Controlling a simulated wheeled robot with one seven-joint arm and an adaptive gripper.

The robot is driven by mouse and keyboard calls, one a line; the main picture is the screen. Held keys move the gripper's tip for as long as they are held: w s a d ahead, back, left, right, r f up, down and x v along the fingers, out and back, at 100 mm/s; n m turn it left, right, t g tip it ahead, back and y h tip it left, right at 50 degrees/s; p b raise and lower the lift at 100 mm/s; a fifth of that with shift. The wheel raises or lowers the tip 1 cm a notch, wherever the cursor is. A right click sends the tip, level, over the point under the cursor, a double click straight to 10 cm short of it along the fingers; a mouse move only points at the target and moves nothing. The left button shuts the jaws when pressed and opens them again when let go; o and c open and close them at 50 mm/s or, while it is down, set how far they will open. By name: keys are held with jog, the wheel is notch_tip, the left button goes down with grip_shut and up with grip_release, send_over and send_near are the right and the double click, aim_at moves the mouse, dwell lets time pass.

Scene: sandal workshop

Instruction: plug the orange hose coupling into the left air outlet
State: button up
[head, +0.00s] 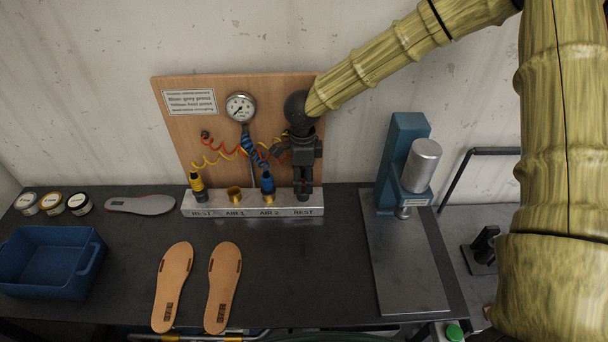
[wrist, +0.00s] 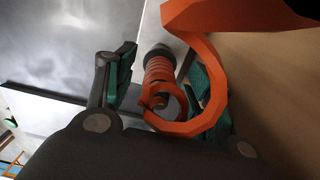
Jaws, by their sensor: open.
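The orange hose coupling (wrist: 158,72), ribbed with a dark end, sits between the open jaws of my gripper (wrist: 160,82) in the wrist view; finger contact is unclear. Its orange coiled hose (wrist: 207,105) loops in front. In the head view my gripper (head: 304,187) points down at the right REST place of the pale rail (head: 215,212) and mostly hides the coupling. The left air outlet, AIR 1 (head: 234,194), is an empty brass socket. A blue coupling (head: 267,183) stands in AIR 2, between AIR 1 and my gripper. A yellow coupling (head: 197,184) stands at the left REST.
A wooden board (head: 185,120) with a gauge (head: 240,107) and coiled hoses rises behind the rail. A blue press (head: 396,165) stands right. Insoles (head: 172,285), a blue bin (head: 50,262) and several tins (head: 52,203) lie on the dark bench. The bench directly before the rail is clear.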

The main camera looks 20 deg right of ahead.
jog(key=c, duration=1)
jog(key=shift+r, duration=0.1)
jog(key=shift+r, duration=0.1)
jog(key=shift+r+p, duration=3.9)
jog(key=shift+p, duration=0.2)
notch_tip(320, 180, up, 5)
jog(key=shift+f, duration=0.1)
jog(key=shift+d, duration=0.1)
